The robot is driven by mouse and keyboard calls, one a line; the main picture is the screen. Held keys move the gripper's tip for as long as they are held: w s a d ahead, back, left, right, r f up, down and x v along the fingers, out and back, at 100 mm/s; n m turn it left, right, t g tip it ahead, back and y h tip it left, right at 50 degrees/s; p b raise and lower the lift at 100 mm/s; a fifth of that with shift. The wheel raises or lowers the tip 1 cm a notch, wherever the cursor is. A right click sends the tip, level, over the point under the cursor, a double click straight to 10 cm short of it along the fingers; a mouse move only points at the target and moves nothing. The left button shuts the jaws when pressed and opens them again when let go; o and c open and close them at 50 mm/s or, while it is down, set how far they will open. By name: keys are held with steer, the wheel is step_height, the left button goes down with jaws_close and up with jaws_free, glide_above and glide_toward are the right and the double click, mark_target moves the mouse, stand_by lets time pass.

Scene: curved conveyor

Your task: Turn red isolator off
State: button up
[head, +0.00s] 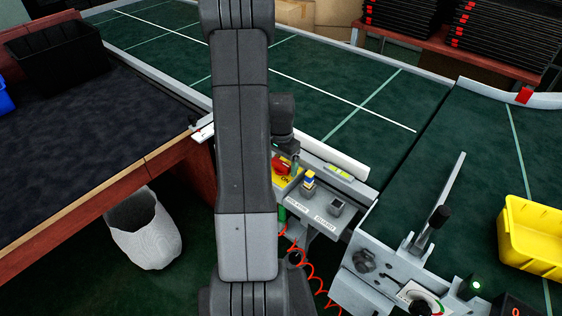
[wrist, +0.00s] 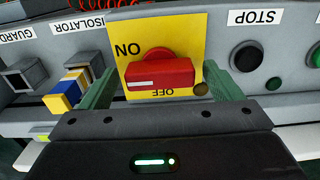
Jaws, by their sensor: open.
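The red isolator (wrist: 160,76) is a rotary handle on a yellow plate (wrist: 190,30) marked ON and OFF, with its lettering upside down in the wrist view. The handle lies crosswise there, its white line at the left end, on the ON side. OFF is below it. My gripper (wrist: 166,72) is open, one green finger on each side of the handle. I see gaps between fingers and handle, and cannot tell how deep the fingers reach. In the head view the isolator (head: 279,167) shows beside my arm, which hides much of the gripper.
A blue, yellow and white block (wrist: 66,90) sits by the ISOLATOR label, near the GUARD socket (wrist: 22,74). A black STOP button (wrist: 246,56) is on the other side. Red coiled cable (head: 300,262) hangs below the panel. A yellow bin (head: 530,235) stands at right.

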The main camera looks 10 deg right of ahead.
steer(key=c, duration=1)
steer(key=n+b, duration=0.1)
steer(key=n, duration=0.3)
steer(key=shift+n+b, duration=0.3)
steer(key=shift+n, duration=0.1)
steer(key=n+b, duration=0.1)
steer(key=n, duration=0.3)
steer(key=shift+n, duration=0.3)
steer(key=n, duration=0.4)
steer(key=shift+b, duration=0.35)
steer(key=shift+n, duration=2.2)
steer(key=o, duration=1)
